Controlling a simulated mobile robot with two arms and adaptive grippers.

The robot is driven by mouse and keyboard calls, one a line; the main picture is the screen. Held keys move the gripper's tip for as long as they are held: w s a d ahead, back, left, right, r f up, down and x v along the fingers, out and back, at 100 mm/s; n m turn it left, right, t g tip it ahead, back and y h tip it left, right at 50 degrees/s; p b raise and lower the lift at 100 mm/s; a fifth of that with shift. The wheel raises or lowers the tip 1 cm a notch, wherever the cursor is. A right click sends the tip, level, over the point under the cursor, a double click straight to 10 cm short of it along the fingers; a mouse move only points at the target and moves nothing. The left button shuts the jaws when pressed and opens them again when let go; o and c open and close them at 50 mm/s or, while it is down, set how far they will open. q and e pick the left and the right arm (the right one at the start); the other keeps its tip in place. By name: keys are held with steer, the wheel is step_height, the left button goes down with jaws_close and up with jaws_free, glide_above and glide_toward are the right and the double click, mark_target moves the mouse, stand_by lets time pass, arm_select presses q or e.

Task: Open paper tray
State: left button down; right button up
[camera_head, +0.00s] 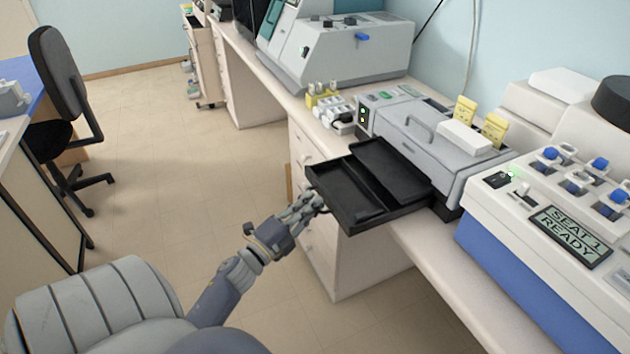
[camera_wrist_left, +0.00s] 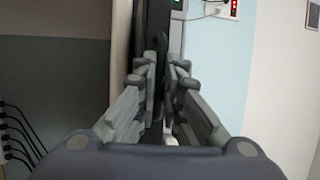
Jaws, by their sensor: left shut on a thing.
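The black paper tray (camera_head: 378,214) sticks out from the front of the grey printer-like machine (camera_head: 440,135) and overhangs the bench edge. My left gripper (camera_head: 318,201) is at the tray's front edge, at its left side in the head view. In the left wrist view my left gripper (camera_wrist_left: 163,75) has its fingers close together on both sides of a dark upright edge, which fits the tray's front. The exact grip point on the tray is partly hidden by the fingers. My right gripper is not in view.
A white machine with a "SEAT 1 READY" display (camera_head: 570,235) stands right of the tray. Small bottles in a yellow rack (camera_head: 325,97) stand left of the grey machine. White drawers (camera_head: 345,265) are under the bench. A chair (camera_head: 65,110) stands at left; the floor between is clear.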

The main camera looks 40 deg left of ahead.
arm_select(q)
steer(key=c, duration=1.7)
jaws_free()
steer(key=s, duration=0.4)
steer(key=s+f, duration=0.1)
steer(key=s, duration=0.3)
steer(key=s+f, duration=0.1)
steer(key=s, duration=0.2)
steer(key=shift+s, duration=0.4)
steer(key=shift+f, duration=0.15)
